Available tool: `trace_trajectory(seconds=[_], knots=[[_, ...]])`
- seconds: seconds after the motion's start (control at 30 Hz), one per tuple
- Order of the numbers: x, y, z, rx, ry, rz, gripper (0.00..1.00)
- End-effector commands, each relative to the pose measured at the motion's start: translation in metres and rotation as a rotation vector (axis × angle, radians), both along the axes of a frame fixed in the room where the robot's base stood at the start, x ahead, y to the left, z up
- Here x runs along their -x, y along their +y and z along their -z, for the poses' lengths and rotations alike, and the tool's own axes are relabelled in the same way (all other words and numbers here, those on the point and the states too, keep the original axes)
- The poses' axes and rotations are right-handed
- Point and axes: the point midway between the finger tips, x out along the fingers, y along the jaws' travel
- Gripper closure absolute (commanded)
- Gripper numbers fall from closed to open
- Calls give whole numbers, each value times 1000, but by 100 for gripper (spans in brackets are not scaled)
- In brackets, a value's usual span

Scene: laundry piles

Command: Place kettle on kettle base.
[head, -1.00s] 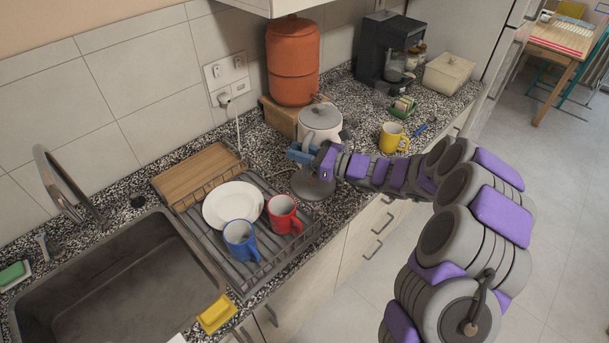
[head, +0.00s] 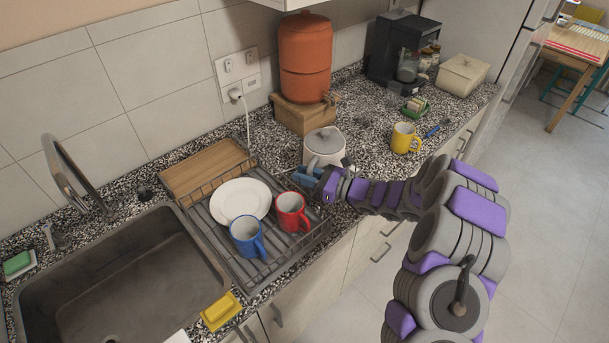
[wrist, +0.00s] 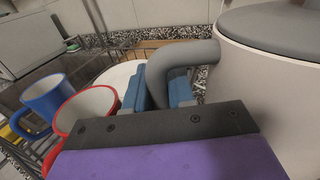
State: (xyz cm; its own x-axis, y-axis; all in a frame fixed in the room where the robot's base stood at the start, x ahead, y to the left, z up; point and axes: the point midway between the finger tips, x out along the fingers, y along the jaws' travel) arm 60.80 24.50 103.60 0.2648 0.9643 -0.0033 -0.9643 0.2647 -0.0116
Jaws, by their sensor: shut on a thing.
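The white kettle (head: 316,156) with a grey lid is in front of the wooden block, right of the dish rack. It looks upright. It also fills the right side of the wrist view (wrist: 265,85), where its curved grey handle (wrist: 182,58) runs down between the blue finger pads. My gripper (head: 309,175) is shut on that handle, on the kettle's near side. The kettle base is hidden behind the kettle and my gripper, so I cannot tell whether the kettle touches it.
A dish rack (head: 284,259) with a white plate (head: 240,200), a blue mug (head: 246,238) and a red mug (head: 291,211) stands close left of my gripper. An orange water container (head: 305,58) sits on a wooden block (head: 303,117) behind. A yellow mug (head: 404,138) stands right.

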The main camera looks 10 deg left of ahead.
Motion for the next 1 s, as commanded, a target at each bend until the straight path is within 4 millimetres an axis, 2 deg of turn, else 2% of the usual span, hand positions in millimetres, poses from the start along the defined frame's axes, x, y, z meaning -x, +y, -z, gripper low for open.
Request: trace_trajectory(seconds=[0.23,0.27,0.5,0.8,1.0], knots=[[0,0,0,0,-2,0,100],[0,0,0,0,0,0,74],[-1,0,1,1,1,0,51],[-1,-2,-1,1,1,1,51],[5,-28,-2,0,2,5,51]])
